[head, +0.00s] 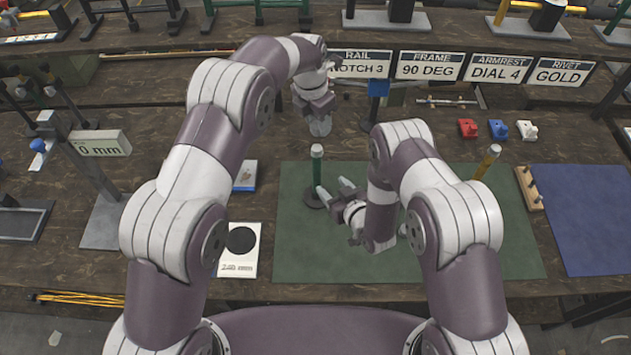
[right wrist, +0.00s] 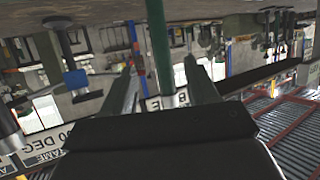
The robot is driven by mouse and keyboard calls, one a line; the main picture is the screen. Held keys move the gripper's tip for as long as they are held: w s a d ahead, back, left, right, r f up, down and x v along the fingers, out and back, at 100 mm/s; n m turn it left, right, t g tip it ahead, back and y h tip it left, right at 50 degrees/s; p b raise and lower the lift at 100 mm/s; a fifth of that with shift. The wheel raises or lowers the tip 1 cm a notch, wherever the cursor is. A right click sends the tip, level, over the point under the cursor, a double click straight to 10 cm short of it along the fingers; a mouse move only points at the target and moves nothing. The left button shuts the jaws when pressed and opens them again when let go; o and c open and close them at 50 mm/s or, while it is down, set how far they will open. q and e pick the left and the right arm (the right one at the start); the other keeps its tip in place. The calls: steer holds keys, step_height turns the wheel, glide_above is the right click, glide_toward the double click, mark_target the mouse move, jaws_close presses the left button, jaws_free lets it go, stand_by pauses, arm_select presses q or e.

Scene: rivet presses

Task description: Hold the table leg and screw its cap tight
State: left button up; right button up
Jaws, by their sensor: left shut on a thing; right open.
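The table leg (head: 317,171) is a green post standing upright on a dark round base (head: 314,198) on the green mat (head: 420,262), with a pale top (head: 317,151). My right gripper (head: 335,193) is open low beside the leg. In the right wrist view the green post (right wrist: 157,45) shows between the spread fingers of my right gripper (right wrist: 163,85), and I see no finger touching it. My left gripper (head: 320,125) is above the leg's top in the head view, with a visible gap. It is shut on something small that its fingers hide.
Signs such as RAIL (head: 361,64) stand behind. An orange post (head: 487,162) stands on the right, near a wooden peg block (head: 528,188) and a blue mat (head: 590,220). Red (head: 467,128), blue (head: 498,129) and white (head: 527,130) pieces lie behind. The right half of the green mat is largely clear.

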arm_select(q)
steer(key=shift+w+a, duration=0.1)
steer(key=shift+a, duration=0.25)
steer(key=shift+d, duration=0.25)
arm_select(e)
steer(key=x, duration=1.2)
arm_select(q)
steer(key=shift+a, duration=0.1)
arm_select(e)
steer(key=shift+a, duration=0.1)
jaws_close()
arm_select(q)
glide_above(319, 146)
steer(key=shift+s+a+f, duration=0.1)
steer(key=shift+f, duration=0.75)
steer(key=shift+s+a+f, duration=0.15)
steer(key=shift+f, duration=0.65)
steer(key=shift+s+a+f, duration=0.1)
steer(key=shift+f, duration=0.75)
